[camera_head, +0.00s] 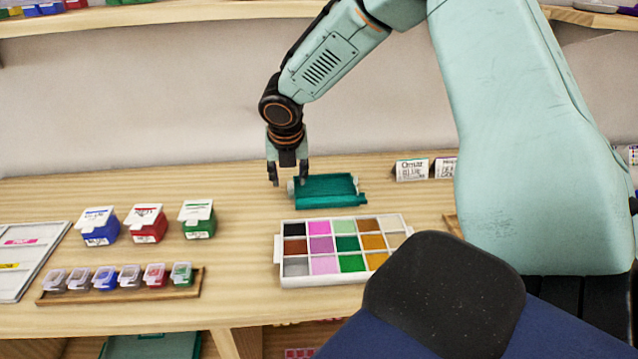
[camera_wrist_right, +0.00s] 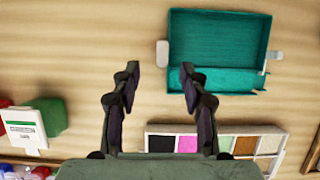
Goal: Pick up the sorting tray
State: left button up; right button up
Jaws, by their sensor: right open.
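A shallow teal tray (camera_head: 326,188), which looks like the sorting tray, lies on the wooden table towards the back. It is empty, with a small pale tab at each end. In the right wrist view the teal tray (camera_wrist_right: 218,40) lies ahead and to the right of the fingers. My right gripper (camera_head: 288,177) points down, open and empty, just beside the tray's left end in the head view. I cannot tell whether a finger touches the tray. My left gripper is not in view.
A white compartment box of coloured beads (camera_head: 318,281) sits in front of the teal tray. Blue, red (camera_head: 147,226) and green tubs stand left, behind a wooden rack (camera_head: 125,296) of small jars.

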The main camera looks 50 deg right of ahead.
aim_at(291, 186)
jog(key=x, duration=0.3)
jog(key=shift+s+d+f+b, duration=0.25)
jog(key=shift+d+f+b, duration=0.05)
jog(key=shift+b, duration=0.1)
jog(key=shift+w+d+f, duration=0.15)
jog(key=shift+f, duration=0.1)
jog(key=shift+w+f, duration=0.15)
jog(key=shift+w, duration=0.05)
jog(key=shift+s, duration=0.15)
jog(key=c, duration=0.3)
grip_shut()
